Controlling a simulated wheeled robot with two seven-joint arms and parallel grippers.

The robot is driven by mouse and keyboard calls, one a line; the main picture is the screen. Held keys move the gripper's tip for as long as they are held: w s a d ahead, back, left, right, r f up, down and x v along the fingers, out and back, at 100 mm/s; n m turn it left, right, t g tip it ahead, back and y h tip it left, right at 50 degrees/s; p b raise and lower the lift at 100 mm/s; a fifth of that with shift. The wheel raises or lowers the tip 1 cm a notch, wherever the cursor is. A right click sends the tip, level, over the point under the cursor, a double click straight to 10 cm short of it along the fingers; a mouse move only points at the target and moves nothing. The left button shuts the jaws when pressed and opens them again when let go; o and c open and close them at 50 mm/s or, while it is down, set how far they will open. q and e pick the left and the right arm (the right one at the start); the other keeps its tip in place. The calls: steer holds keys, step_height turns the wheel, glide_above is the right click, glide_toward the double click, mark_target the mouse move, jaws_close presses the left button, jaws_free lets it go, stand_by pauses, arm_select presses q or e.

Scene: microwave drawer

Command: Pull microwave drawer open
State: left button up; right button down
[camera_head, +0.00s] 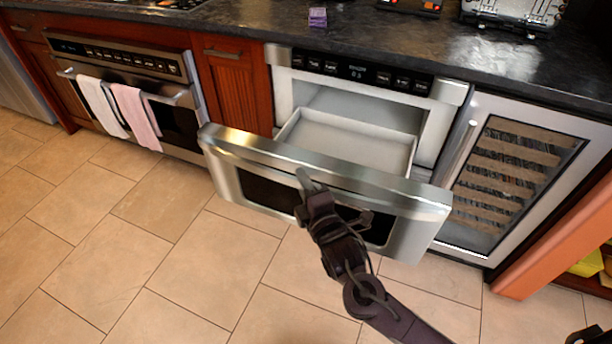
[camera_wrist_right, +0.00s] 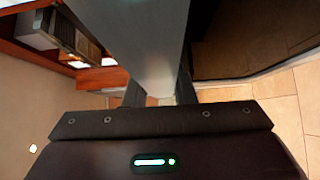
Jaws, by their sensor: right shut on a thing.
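The microwave drawer (camera_head: 228,152) stands pulled out from its housing in the counter, with its pale inner tray (camera_head: 345,140) showing behind the steel front. My right gripper (camera_head: 305,182) is at the top edge of the drawer front, near its middle. In the right wrist view, the two fingers (camera_wrist_right: 158,90) are on either side of a steel bar, the drawer's handle or top edge (camera_wrist_right: 145,45), and are shut on it. The exact contact is partly hidden by the gripper body. My left gripper does not show clearly in either view.
An oven (camera_head: 125,70) with two towels is at the left, and a wine cooler (camera_head: 510,180) is just right of the drawer. A dark counter (camera_head: 400,45) runs above. The tiled floor (camera_head: 120,250) in front is clear.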

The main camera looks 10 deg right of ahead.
steer(key=shift+f, duration=0.1)
steer(key=c, duration=1.2)
jaws_free()
steer(key=shift+s, duration=0.1)
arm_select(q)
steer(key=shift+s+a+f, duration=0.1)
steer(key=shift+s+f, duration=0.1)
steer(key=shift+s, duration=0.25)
arm_select(e)
steer(key=s+d, duration=0.1)
steer(key=s, duration=0.6)
steer(key=shift+s+d, duration=0.25)
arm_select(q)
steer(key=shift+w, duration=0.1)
